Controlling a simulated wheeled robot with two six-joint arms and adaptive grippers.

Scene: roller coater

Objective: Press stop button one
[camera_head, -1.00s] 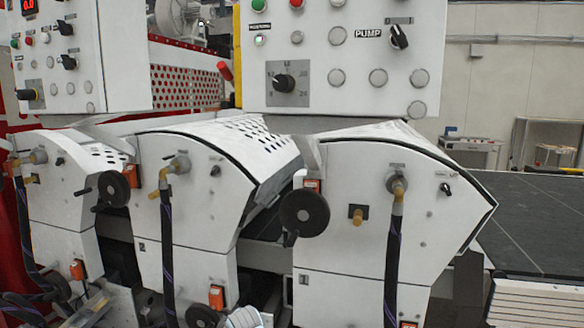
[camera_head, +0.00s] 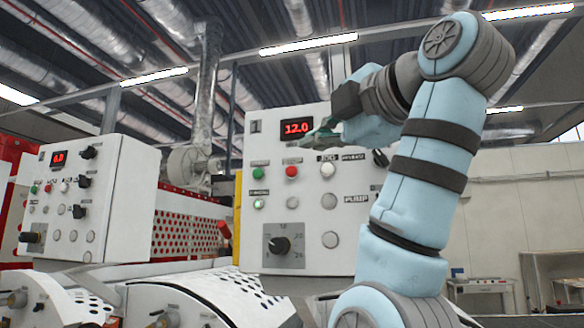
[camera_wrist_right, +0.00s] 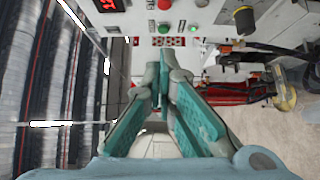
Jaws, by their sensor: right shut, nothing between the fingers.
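The control panel marked 1 (camera_head: 318,230) stands upright in front of me, with a lit red display (camera_head: 297,128) near its top. The red button (camera_head: 291,171) sits below this display, between a green button (camera_head: 259,173) and a white button (camera_head: 327,169). My right gripper (camera_head: 312,143) is shut and empty. In the head view it appears above and slightly right of the red button, and I see no contact. In the right wrist view the fingertips (camera_wrist_right: 161,58) meet, and a red button (camera_wrist_right: 164,4) shows beyond them. My left gripper is out of view.
A dark rotary knob (camera_head: 280,245) sticks out low on the panel. A second control panel (camera_head: 90,200) stands to the left. White machine covers (camera_head: 200,300) lie below. My right arm covers the panel's right side.

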